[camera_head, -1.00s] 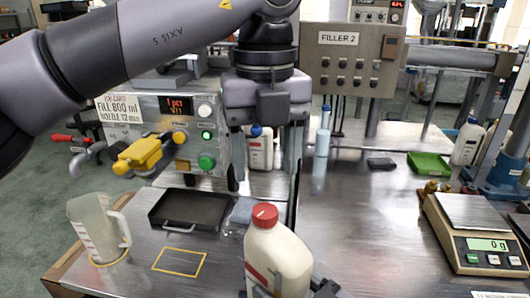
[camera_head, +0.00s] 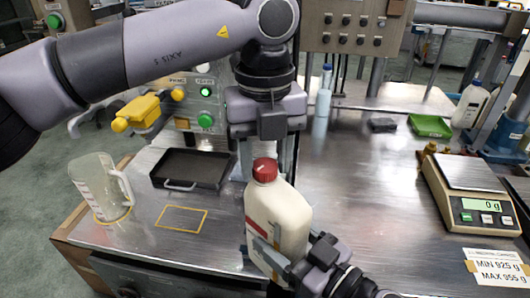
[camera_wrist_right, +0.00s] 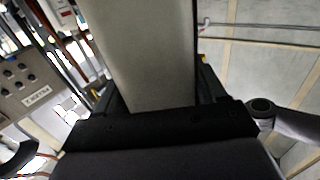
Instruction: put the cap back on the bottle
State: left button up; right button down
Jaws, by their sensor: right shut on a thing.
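The white bottle (camera_head: 281,222) is at the front middle of the head view, leaning slightly, with a red cap (camera_head: 265,169) at its mouth. I cannot tell whether the cap is screwed down. My right gripper (camera_head: 285,258) is shut on the lower part of the bottle. In the right wrist view the bottle (camera_wrist_right: 147,55) is a pale block between the fingers. My left gripper (camera_head: 264,152) points down just above and behind the cap, its fingers apart at either side. I see no clear contact with the cap, and the fingertips are partly hidden.
A clear jug (camera_head: 98,190) stands at the left edge of the bench, near a black tray (camera_head: 193,168) and a yellow outlined square (camera_head: 181,220).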

pick_arm(q)
jog(key=c, duration=0.7)
jog(key=m, duration=0.6)
jog(key=shift+m, duration=0.3)
jog(key=m, duration=1)
jog(key=shift+m, duration=0.3)
jog(key=m, duration=1)
jog(key=o, duration=1.2)
